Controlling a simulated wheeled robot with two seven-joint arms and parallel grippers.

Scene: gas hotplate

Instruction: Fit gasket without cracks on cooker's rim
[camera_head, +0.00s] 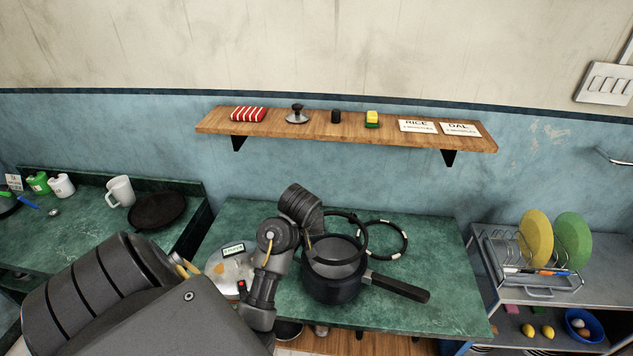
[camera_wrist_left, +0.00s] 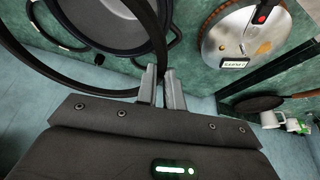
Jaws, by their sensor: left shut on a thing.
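The dark cooker (camera_head: 335,288) stands on the green counter, its long black handle pointing right; its open top also shows in the left wrist view (camera_wrist_left: 110,30). My left gripper (camera_head: 308,248) is shut on a plain black gasket (camera_head: 365,232) and holds it tilted above the cooker's rim. In the left wrist view the gasket (camera_wrist_left: 62,78) curves left from the fingertips (camera_wrist_left: 163,88). No cracks show on its visible part. A second ring (camera_head: 405,240), black with pale marks, lies on the counter behind and right of the cooker. My right gripper is not in view.
A round silver lid-like object (camera_wrist_left: 240,38) with a small label lies left of the cooker, partly behind my arm in the head view. A wooden shelf (camera_head: 350,130) hangs above. A dish rack (camera_head: 520,265) stands right. The counter's right part is clear.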

